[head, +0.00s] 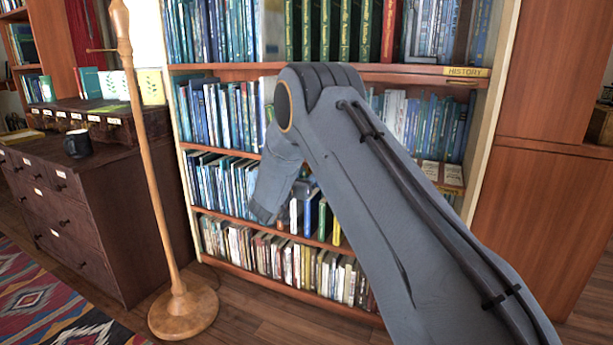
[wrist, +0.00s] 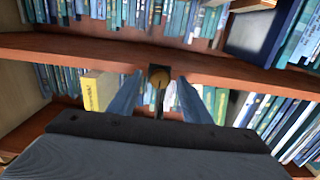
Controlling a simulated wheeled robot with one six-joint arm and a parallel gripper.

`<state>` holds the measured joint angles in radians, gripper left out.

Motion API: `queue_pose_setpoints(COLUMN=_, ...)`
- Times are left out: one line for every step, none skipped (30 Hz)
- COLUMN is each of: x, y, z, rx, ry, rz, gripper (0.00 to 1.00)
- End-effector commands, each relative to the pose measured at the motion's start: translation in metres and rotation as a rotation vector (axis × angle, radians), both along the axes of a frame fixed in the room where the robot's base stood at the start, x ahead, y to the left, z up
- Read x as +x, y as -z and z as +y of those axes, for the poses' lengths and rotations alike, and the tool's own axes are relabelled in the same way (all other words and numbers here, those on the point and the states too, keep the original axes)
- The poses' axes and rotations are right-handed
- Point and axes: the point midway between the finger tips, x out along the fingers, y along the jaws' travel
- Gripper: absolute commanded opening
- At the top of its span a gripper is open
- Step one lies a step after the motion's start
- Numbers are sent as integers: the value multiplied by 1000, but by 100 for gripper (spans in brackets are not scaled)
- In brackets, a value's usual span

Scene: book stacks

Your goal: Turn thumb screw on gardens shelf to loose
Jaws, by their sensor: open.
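My gripper (wrist: 160,82) is open, with one blue-grey finger on each side of the screw in the picture. I cannot tell whether the fingertips reach the screw, and nothing shows held between them. In the head view my arm covers the middle of the bookcase, and the gripper and screw cannot be made out. No gardens label is readable.
Books fill the shelves above and below; a yellow book (wrist: 91,93) stands left of the fingers. In the head view, a HISTORY label (head: 467,72) marks an upper shelf. A wooden floor stand (head: 183,306) and dark drawer cabinet (head: 75,205) stand left.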

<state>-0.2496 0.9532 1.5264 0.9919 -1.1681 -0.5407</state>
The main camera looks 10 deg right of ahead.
Motion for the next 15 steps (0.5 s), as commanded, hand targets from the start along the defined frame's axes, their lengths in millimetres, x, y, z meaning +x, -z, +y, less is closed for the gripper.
queue_pose_setpoints(x=1, y=0, z=0, rx=0, ry=0, rz=0, gripper=44)
queue_pose_setpoints(x=1, y=0, z=0, rx=0, ry=0, rz=0, gripper=44)
queue_pose_setpoints(x=1, y=0, z=0, rx=0, ry=-1, rz=0, gripper=44)
queue_pose_setpoints(x=1, y=0, z=0, rx=0, ry=-1, rz=0, gripper=44)
queue_pose_setpoints(x=1, y=0, z=0, rx=0, ry=-1, rz=0, gripper=44)
queue_pose_setpoints(x=1, y=0, z=0, rx=0, ry=-1, rz=0, gripper=44)
queue_pose_setpoints(x=1, y=0, z=0, rx=0, ry=-1, rz=0, gripper=42)
queue_pose_setpoints(x=1, y=0, z=0, rx=0, ry=-1, rz=0, gripper=37)
queue_pose_setpoints(x=1, y=0, z=0, rx=0, ry=-1, rz=0, gripper=31)
queue_pose_setpoints(x=0, y=0, z=0, rx=0, ry=-1, rz=0, gripper=26)
queue_pose_setpoints(x=1, y=0, z=0, rx=0, ry=-1, rz=0, gripper=21)
queue_pose_setpoints(x=1, y=0, z=0, rx=0, ry=-1, rz=0, gripper=14)
queue_pose_setpoints(x=1, y=0, z=0, rx=0, ry=-1, rz=0, gripper=9)
queue_pose_setpoints(x=1, y=0, z=0, rx=0, ry=-1, rz=0, gripper=4)
queue_pose_setpoints(x=0, y=0, z=0, rx=0, ry=-1, rz=0, gripper=4)
